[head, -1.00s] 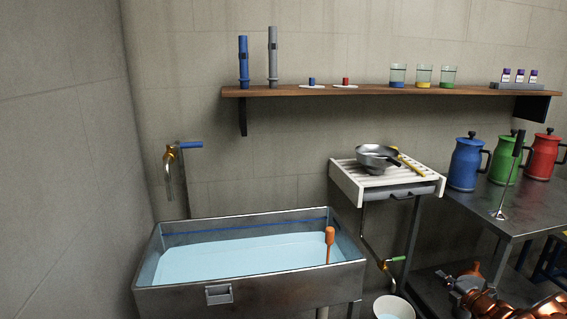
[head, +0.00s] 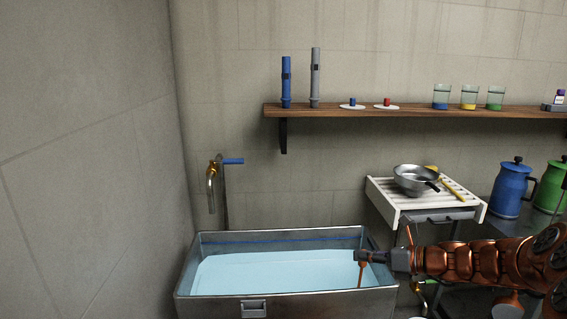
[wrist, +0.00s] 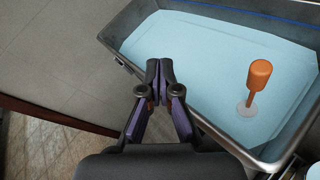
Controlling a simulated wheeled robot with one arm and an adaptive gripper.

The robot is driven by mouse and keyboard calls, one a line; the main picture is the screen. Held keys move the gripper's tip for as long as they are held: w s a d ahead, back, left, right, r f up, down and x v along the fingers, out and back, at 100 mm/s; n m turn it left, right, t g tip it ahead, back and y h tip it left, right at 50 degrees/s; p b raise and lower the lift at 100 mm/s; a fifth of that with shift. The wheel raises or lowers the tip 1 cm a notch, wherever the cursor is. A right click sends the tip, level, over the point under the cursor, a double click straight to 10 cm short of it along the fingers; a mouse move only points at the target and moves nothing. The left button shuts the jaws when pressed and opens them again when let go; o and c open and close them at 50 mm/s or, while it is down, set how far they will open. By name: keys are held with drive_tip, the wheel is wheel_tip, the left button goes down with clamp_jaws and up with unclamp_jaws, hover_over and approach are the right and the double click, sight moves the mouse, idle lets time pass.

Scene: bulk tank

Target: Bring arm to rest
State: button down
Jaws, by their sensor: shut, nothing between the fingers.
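My gripper (head: 366,257) reaches in from the right in the head view, at the front right of the tank. In the wrist view my gripper (wrist: 160,70) has its fingertips together with nothing between them, above the tank's near rim. The metal tank (head: 220,307) holds pale blue liquid (head: 270,272). An orange-handled tool (wrist: 261,74) stands upright in the liquid, apart from my fingers and to their right in the wrist view. In the head view the orange tool (head: 361,275) shows partly, just below my gripper.
A slatted white stand (head: 384,192) holds a metal pan (head: 415,178), right of the tank. A blue jug (head: 511,190) and a green jug (head: 553,187) stand on a table at the right. A wall shelf (head: 360,110) and a tap (head: 211,185) are behind the tank.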

drive_tip(key=s+a+r+n+g+h+p, duration=0.1)
drive_tip(key=s+a+r+n+g+p, duration=0.15)
drive_tip(key=s+a+n, duration=0.45)
drive_tip(key=s+a+r+n+g+h+p, duration=0.1)
drive_tip(key=s+a+r+n+g+h, duration=0.2)
drive_tip(key=s, duration=0.6)
drive_tip(key=s+a+r+n+g+p, duration=0.2)
drive_tip(key=s+a+n+g, duration=0.15)
drive_tip(key=s+n, duration=0.35)
drive_tip(key=s+d+r+n+h+p, duration=0.1)
drive_tip(key=s+d+n+h+p, duration=0.2)
drive_tip(key=s, duration=0.6)
drive_tip(key=s+d+r+n+h+p, duration=0.1)
drive_tip(key=s+d+n+h+p, duration=0.2)
drive_tip(key=s+d+n+h, duration=0.2)
drive_tip(key=s+d+n, duration=0.3)
drive_tip(key=s+n, duration=0.1)
drive_tip(key=s, duration=0.1)
drive_tip(key=shift+s+r+g, duration=0.2)
drive_tip(key=shift+s+g, duration=0.1)
drive_tip(key=shift+d, duration=0.1)
